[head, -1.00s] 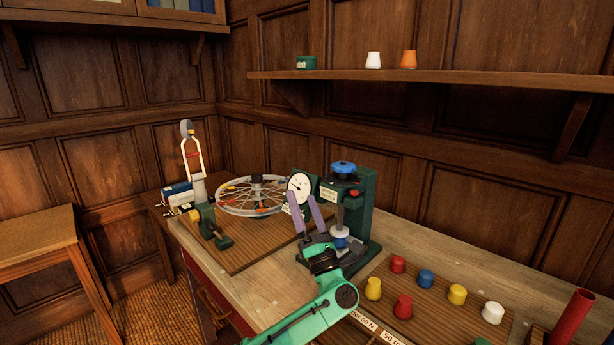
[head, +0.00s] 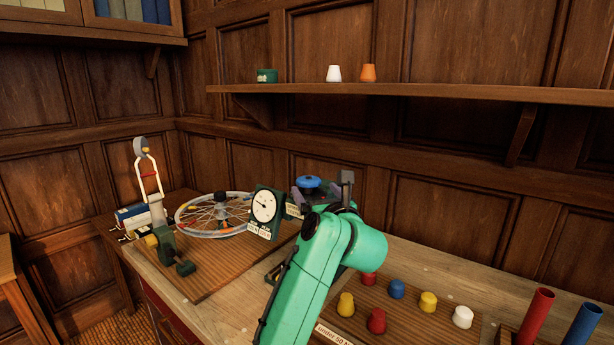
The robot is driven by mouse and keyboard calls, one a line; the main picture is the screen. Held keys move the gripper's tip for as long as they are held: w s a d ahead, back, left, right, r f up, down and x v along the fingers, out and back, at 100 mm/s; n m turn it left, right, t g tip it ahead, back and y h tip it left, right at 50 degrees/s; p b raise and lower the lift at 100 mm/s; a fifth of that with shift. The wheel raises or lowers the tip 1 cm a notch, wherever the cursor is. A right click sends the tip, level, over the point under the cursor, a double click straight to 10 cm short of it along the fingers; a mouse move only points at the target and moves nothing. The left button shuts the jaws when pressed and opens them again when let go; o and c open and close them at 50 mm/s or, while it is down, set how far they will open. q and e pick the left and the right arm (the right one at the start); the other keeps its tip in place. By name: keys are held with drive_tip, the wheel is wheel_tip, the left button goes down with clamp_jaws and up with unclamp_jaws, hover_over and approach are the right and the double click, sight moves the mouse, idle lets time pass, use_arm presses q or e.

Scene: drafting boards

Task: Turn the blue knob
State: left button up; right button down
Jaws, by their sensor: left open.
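I cannot tell whether the fingers touch the knob. My right gripper is not in view.
A spoked wheel (head: 215,214) lies on a wooden board left of the gauge. Several coloured pegs, including a yellow one (head: 428,302), stand on a board at the right. A red tube (head: 537,318) and a blue tube (head: 582,325) stand beyond them. A shelf (head: 400,90) runs along the wall above.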

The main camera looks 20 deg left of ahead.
sight(308, 182)
use_arm(q)
drive_tip(key=p+x, duration=0.1)
drive_tip(key=x, duration=0.6)
drive_tip(key=shift+f, duration=0.1)
drive_tip(key=shift+s, duration=0.1)
